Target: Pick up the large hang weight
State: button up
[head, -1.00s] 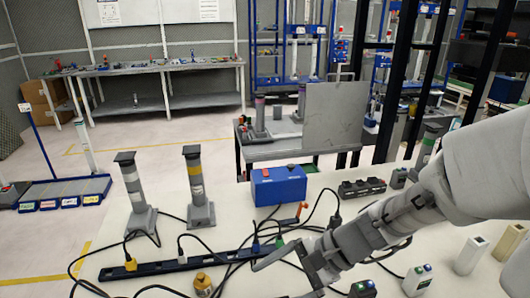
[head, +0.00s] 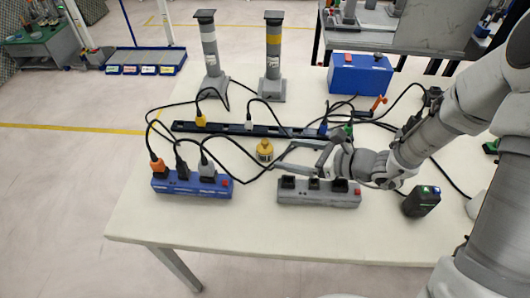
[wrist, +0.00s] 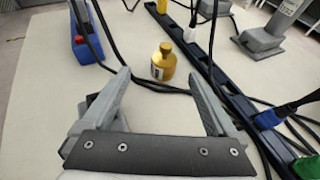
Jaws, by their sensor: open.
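The large hang weight appears to be the small gold-yellow bottle-shaped weight (head: 264,151) with a narrow neck, standing upright on the white table (head: 140,215). In the wrist view the weight (wrist: 164,62) stands ahead of my gripper (wrist: 160,88), roughly centred between the fingertips but beyond them. In the head view my gripper (head: 285,157) reaches in from the right, just beside the weight. The fingers are spread and nothing is between them. The weight's lower front shows a dark label.
A blue power strip (head: 192,186) with plugs and a grey power strip (head: 318,195) lie in front. A long dark strip (head: 235,130) lies behind the weight, with black cables looping around it. Two grey posts (head: 210,60) (head: 273,60) and a blue box (head: 360,74) stand further back.

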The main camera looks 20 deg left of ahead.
aim_at(271, 150)
jog(key=x, duration=0.4)
jog(key=shift+w+a+f, duration=0.1)
jog(key=shift+a, duration=0.2)
jog(key=shift+w+f+b+x, duration=0.2)
jog(key=shift+b+x, duration=0.2)
jog(key=shift+x, duration=0.9)
jog(key=shift+w+f+b+x, duration=0.1)
jog(key=shift+w+b+x, duration=0.2)
jog(key=shift+x, duration=1)
jog(key=shift+s+d, duration=0.1)
jog(key=shift+d, duration=0.15)
grip_shut()
